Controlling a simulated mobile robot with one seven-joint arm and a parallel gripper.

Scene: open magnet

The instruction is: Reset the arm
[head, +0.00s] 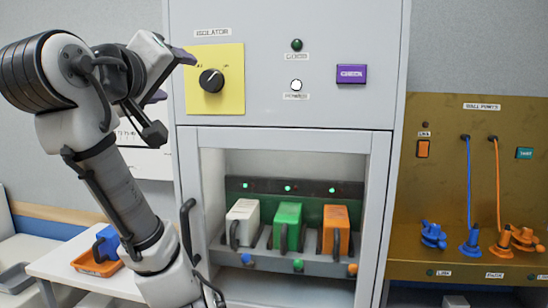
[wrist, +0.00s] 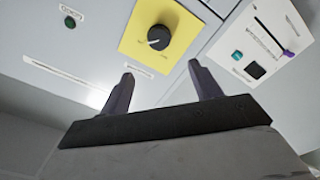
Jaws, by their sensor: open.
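My arm is raised and bent at the left of the head view. My gripper (head: 172,76) is up beside the isolator panel, left of the black knob (head: 211,80) on its yellow plate (head: 231,104). In the wrist view the two dark fingers of my gripper (wrist: 160,88) stand wide apart with nothing between them. The black knob (wrist: 158,37) and yellow plate (wrist: 132,42) show beyond the fingertips, apart from them.
The grey cabinet (head: 384,180) has an open bay with a white block (head: 243,221), a green block (head: 288,226) and an orange block (head: 335,229). A brown wall-ports panel (head: 481,190) is at right. A blue thing (head: 107,240) sits in an orange tray (head: 88,268) on a table at left.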

